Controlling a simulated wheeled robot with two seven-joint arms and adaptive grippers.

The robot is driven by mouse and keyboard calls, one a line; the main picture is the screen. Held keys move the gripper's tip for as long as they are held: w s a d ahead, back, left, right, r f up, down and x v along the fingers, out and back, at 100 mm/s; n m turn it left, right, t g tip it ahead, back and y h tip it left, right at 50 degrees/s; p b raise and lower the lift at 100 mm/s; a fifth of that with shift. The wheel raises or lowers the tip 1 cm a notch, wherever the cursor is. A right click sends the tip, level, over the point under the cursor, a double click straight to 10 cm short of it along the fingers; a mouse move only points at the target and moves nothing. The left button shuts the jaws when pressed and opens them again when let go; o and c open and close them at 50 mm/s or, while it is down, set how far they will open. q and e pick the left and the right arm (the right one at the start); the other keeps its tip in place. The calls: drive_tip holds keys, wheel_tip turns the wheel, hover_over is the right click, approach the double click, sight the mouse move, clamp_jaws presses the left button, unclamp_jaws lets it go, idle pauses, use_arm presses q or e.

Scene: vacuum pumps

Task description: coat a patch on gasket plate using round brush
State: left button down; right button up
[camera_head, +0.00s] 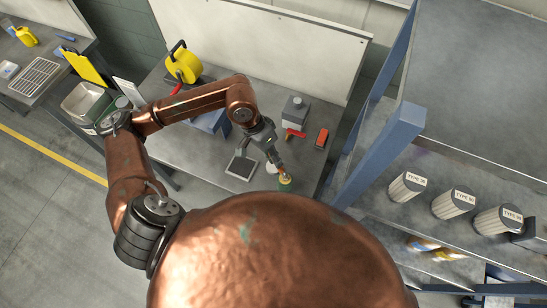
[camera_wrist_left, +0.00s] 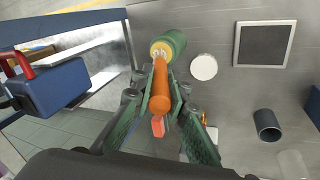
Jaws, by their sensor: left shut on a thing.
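My left gripper (camera_head: 274,158) is over the grey workbench, its fingers shut on the orange handle of the round brush (camera_wrist_left: 161,88). The brush's far end meets a green cylinder with a yellow ring (camera_wrist_left: 172,44), which looks like an open pot; it also shows in the head view (camera_head: 286,181). I cannot tell if the bristles are inside it or only above it. A dark square plate with a pale frame, seemingly the gasket plate (camera_head: 241,167), lies flat beside the gripper, apart from the brush. It also shows in the wrist view (camera_wrist_left: 265,43). My right gripper is not seen.
A white disc (camera_wrist_left: 203,67) lies between pot and plate. A dark cup (camera_wrist_left: 266,125) stands near the plate. A grey box (camera_head: 295,111) and a red item (camera_head: 322,138) stand farther back. A yellow reel (camera_head: 184,65) is at the back left. Shelving with a blue post (camera_head: 381,150) borders the right.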

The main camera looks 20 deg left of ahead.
use_arm(q)
drive_tip(key=shift+f+b, duration=0.1)
drive_tip(key=shift+b, duration=0.25)
idle(0.7)
drive_tip(key=shift+s+b, duration=0.1)
drive_tip(key=shift+b, duration=0.4)
idle(1.4)
idle(0.4)
drive_tip(key=shift+r+p, duration=0.3)
drive_tip(key=shift+r, duration=3.25)
